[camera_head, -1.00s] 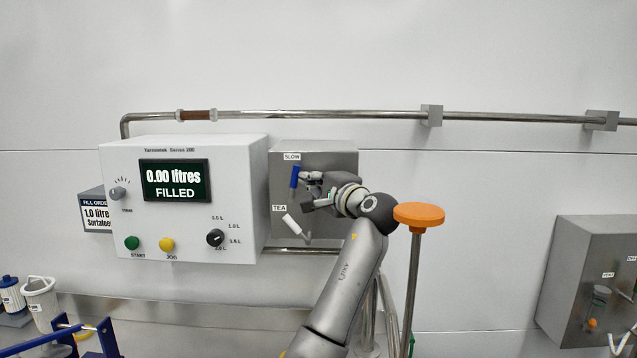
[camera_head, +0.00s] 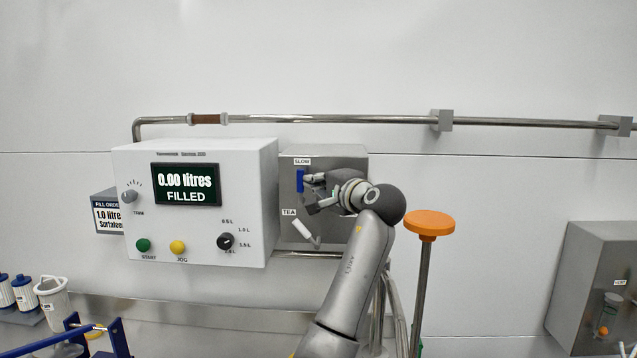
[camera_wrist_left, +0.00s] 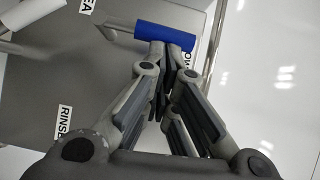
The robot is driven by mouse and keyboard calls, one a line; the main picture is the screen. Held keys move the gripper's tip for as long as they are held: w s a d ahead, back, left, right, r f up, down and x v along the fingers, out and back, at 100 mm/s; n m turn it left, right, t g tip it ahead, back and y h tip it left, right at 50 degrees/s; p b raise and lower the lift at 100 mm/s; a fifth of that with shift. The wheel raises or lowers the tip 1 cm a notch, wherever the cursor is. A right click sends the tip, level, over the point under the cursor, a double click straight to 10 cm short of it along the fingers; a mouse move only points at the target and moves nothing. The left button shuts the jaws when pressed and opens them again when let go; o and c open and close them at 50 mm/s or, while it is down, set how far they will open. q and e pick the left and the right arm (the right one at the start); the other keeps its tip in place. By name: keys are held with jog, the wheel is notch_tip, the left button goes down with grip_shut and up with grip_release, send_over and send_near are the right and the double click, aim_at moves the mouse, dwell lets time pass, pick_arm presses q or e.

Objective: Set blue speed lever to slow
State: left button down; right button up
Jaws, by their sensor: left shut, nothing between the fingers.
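The blue speed lever (camera_head: 300,181) is on the grey steel box (camera_head: 345,158), with its handle close to upright just below the SLOW label (camera_head: 302,161). In the left wrist view the blue handle (camera_wrist_left: 165,37) lies across the top, right at my fingertips. My left gripper (camera_head: 309,189) is shut and empty, its fingers just right of the blue handle. In the left wrist view the gripper (camera_wrist_left: 168,75) tips reach the handle or nearly so; I cannot tell whether they touch. The lever's pivot is partly hidden in the head view. My right gripper is not in view.
A white lever (camera_head: 303,229) by a TEA label sits just below. The white filling panel (camera_head: 205,238) stands left of the box. An orange-topped post (camera_head: 430,224) rises close to the right of my arm. A steel pipe (camera_head: 330,119) runs above.

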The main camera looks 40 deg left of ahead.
pick_arm(q)
notch_tip(320, 180, up, 10)
dwell(0.5)
jog(key=shift+f, duration=0.1)
